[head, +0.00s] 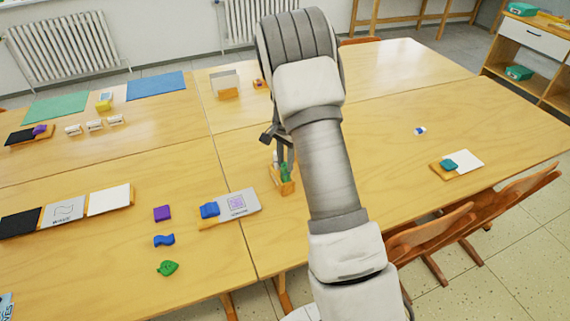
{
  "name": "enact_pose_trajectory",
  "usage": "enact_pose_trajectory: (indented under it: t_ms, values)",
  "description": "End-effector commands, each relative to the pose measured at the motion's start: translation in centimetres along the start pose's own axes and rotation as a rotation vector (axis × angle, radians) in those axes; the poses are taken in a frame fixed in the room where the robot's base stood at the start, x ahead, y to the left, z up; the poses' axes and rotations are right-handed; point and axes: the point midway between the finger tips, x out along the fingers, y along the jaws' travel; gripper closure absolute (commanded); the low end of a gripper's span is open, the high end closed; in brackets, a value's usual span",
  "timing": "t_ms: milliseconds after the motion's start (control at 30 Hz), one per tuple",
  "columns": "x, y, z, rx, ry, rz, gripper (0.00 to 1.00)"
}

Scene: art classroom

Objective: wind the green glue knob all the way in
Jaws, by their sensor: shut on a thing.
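A small wooden holder (281,184) stands on the table near the middle of the picture, just left of my forearm. A green piece (284,173), which looks like the green glue knob, stands upright in it. My gripper (282,163) points down over the holder and is shut on the green piece. My arm crosses in front on the right, and the dark fingers cover the top of the green piece. How far the knob is wound in cannot be told at this size.
A grey card on a wooden base (240,204) with a blue piece (209,210) lies to the left. A purple block (162,213), a blue wavy piece (164,240) and a green leaf shape (168,268) lie further left. A brown chair (432,232) stands at the right table edge.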

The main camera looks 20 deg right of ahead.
Motion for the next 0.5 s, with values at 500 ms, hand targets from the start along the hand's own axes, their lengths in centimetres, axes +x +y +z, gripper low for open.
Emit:
enact_pose_trajectory:
  t_ms: [500]
  values:
    - [0.08,0.02,-0.06,-0.079,0.0,-0.001,0.9]
